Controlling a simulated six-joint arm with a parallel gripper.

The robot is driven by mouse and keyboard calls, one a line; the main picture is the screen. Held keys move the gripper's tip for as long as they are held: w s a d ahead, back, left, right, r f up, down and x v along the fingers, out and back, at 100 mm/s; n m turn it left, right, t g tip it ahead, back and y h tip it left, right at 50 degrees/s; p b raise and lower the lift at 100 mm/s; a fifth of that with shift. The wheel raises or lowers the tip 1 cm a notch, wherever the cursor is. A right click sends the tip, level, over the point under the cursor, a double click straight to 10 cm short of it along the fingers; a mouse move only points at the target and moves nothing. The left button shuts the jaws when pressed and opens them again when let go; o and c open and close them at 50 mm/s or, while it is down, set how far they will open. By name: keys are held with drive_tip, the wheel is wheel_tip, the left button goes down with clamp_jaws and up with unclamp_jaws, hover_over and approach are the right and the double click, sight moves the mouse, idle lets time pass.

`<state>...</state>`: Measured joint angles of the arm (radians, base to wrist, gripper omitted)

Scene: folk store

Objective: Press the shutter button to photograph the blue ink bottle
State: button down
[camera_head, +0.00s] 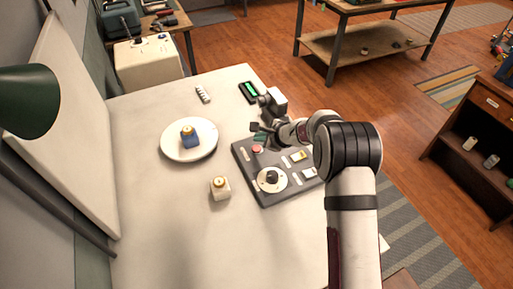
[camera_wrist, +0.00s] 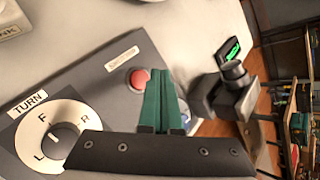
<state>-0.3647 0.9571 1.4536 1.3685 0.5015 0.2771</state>
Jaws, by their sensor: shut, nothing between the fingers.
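The blue ink bottle (camera_head: 191,142) with a gold cap stands on a round white plate (camera_head: 174,153) on the white table. A grey control panel (camera_head: 248,169) lies to its right. A red button (camera_head: 257,149) is on the panel; it also shows in the wrist view (camera_wrist: 138,79), next to a pale label (camera_wrist: 122,59). My gripper (camera_head: 261,137) is over the panel's far left part, close to the red button. Its green fingers (camera_wrist: 160,75) are shut and empty, just right of the button in the wrist view. I cannot tell whether they touch the panel.
A dial (camera_wrist: 52,135) marked TURN sits on the panel; it also shows in the head view (camera_head: 271,178). A small camera (camera_wrist: 230,90) stands beyond the fingers, near a green-lit display (camera_head: 249,91). The near table is clear.

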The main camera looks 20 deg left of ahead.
sight(254, 145)
drive_tip(key=shift+f, duration=1)
drive_tip(key=shift+f, duration=0.15)
idle(1.2)
drive_tip(key=shift+f, duration=0.25)
drive_tip(key=shift+f, duration=0.45)
idle(0.7)
drive_tip(key=shift+r, duration=0.85)
drive_tip(key=shift+r, duration=2.5)
